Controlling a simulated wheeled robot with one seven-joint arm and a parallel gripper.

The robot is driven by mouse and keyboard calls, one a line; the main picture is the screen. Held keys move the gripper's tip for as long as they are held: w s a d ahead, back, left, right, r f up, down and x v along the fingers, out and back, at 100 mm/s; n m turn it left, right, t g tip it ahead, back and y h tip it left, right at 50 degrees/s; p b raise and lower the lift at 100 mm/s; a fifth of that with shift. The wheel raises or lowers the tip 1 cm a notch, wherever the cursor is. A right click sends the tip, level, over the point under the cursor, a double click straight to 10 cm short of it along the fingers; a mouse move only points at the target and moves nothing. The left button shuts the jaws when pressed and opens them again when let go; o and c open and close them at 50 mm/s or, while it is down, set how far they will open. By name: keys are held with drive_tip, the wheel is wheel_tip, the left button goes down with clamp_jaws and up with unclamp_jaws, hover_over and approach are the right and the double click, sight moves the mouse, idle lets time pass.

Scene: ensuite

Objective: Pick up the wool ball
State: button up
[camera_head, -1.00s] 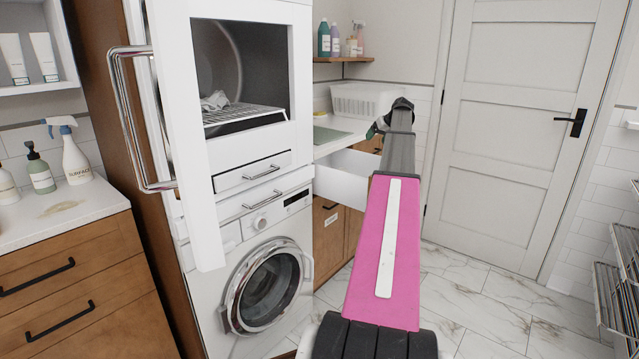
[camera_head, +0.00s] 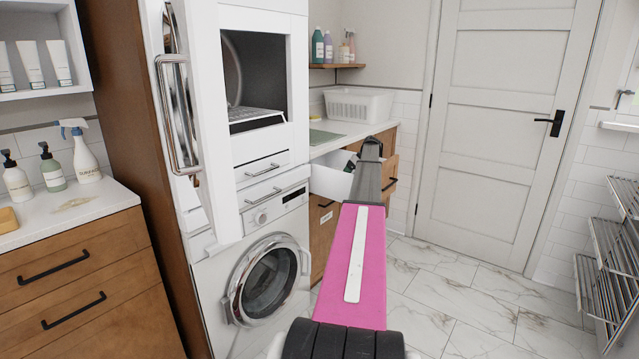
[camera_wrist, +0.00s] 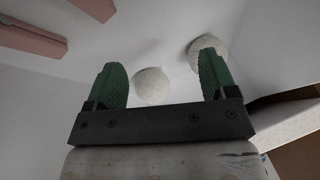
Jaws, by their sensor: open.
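Two pale, speckled round balls, wool balls by their look, lie on a white surface in the wrist view. One wool ball (camera_wrist: 152,87) shows between the fingers. The other wool ball (camera_wrist: 209,46) is farther back, partly behind the right finger. My gripper (camera_wrist: 162,72) has green fingers spread wide with nothing held. In the head view, my gripper (camera_head: 352,163) is at an open white drawer (camera_head: 328,182) under the counter, and the arm partly hides it. The balls are not visible in the head view.
Pink blocks (camera_wrist: 35,38) lie at the upper left of the wrist view. The white appliance door (camera_head: 208,130) stands open left of the arm. A white basket (camera_head: 358,105) sits on the counter. A wire rack (camera_head: 610,260) stands at right; the marble floor between is clear.

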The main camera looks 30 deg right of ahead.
drive_tip(key=w+a, duration=0.4)
drive_tip(key=a, duration=0.1)
drive_tip(key=w+a, duration=0.2)
drive_tip(key=shift+a, duration=0.2)
drive_tip(key=shift+w+a, duration=0.7)
drive_tip(key=shift+a, duration=0.2)
drive_tip(key=shift+x, duration=1.5)
drive_tip(key=shift+s, duration=0.1)
drive_tip(key=c, duration=0.7)
